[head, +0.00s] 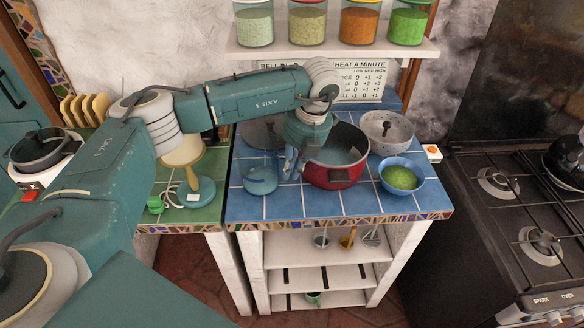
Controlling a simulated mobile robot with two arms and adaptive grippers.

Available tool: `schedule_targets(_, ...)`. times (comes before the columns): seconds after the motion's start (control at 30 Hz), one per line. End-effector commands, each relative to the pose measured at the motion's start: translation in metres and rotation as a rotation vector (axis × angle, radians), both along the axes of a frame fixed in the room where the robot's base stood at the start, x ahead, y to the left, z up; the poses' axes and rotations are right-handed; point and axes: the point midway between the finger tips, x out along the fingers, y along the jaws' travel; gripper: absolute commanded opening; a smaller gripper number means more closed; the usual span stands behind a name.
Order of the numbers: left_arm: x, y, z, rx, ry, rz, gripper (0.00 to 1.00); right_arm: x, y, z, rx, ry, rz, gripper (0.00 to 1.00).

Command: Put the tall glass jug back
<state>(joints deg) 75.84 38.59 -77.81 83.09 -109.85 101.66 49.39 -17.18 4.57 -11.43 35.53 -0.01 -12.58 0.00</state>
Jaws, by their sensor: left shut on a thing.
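A bluish, see-through rounded vessel (261,181), which looks like the tall glass jug seen from above, is at the front left of the blue tiled counter (285,207). My left gripper (290,168) points down just to the right of it, beside the red pot. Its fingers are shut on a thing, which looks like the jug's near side. The exact grip is hard to make out, and I cannot tell whether the jug touches the tiles. My right gripper is not in view.
The red pot (336,174) is close on the gripper's right. A dark pan (262,134) is behind, a lamp (190,165) left. Jars line the shelf (330,49) above.

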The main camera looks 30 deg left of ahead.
Motion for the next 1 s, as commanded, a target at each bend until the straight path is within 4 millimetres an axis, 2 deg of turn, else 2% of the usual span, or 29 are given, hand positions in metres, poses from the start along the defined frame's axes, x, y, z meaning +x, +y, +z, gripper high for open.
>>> schedule_targets(0.03,0.0,0.0,-0.002,0.0,-0.001,0.0,0.0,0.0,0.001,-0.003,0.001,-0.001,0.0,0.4)
schedule_targets(0.1,0.0,0.0,-0.002,0.0,0.0,0.0,0.2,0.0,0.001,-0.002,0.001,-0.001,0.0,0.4)
schedule_targets(0.17,0.0,0.0,-0.002,0.0,0.0,0.0,0.29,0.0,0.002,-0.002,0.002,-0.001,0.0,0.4)
schedule_targets(0.5,0.0,0.0,0.003,0.0,0.0,0.0,0.29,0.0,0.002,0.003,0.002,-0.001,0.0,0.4)
schedule_targets(0.57,0.001,-0.002,0.006,-0.002,-0.003,-0.001,0.29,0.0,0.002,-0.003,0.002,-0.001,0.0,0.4)
schedule_targets(0.67,0.002,-0.006,0.02,-0.002,-0.005,-0.002,0.29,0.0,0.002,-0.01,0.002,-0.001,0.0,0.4)
schedule_targets(1.0,0.004,-0.022,0.09,-0.001,-0.004,-0.002,0.29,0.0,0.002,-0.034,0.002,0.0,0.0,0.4)
